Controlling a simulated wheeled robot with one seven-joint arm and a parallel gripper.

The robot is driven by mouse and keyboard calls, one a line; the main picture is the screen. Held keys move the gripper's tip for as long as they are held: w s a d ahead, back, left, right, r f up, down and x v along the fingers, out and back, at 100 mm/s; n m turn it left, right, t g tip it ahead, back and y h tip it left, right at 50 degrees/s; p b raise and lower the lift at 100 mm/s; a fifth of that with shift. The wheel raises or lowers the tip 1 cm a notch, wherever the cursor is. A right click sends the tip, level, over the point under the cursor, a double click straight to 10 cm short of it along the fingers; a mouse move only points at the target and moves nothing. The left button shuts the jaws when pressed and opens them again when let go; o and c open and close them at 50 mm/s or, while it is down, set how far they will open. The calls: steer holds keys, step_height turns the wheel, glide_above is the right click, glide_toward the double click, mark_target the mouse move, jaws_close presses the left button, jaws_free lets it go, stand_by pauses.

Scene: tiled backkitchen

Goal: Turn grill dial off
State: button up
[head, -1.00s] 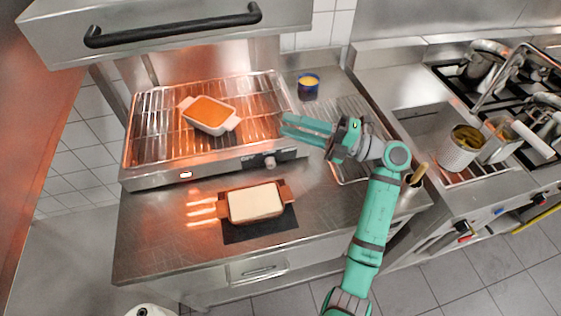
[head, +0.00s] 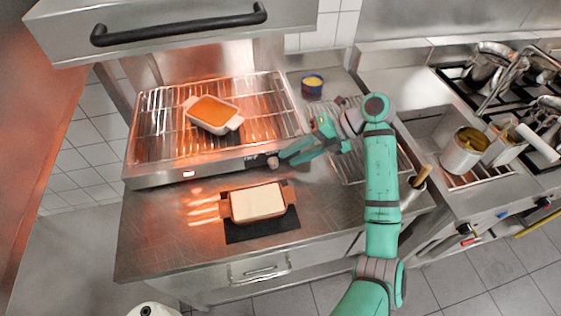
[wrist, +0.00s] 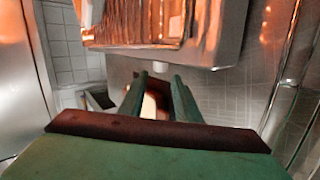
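The grill dial (head: 272,162) is a small pale knob on the front panel of the grill (head: 150,180), right of centre. It also shows in the wrist view (wrist: 160,67), just beyond the gap between my fingers. My gripper (head: 288,157) is close to the dial on its right side in the head view. Its teal fingers are apart with nothing between them; they also show in the wrist view (wrist: 159,82). I cannot tell whether a finger touches the dial.
A dish of orange food (head: 213,112) stands on the grill rack. A brown dish with a pale block (head: 258,201) sits on a dark mat (head: 240,233) in front. A hood with a black handle (head: 180,27) hangs above the grill.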

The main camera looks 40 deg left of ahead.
mark_target(277, 164)
steer(key=shift+x, duration=2.65)
steer(key=shift+c, duration=0.6)
steer(key=c, duration=0.6)
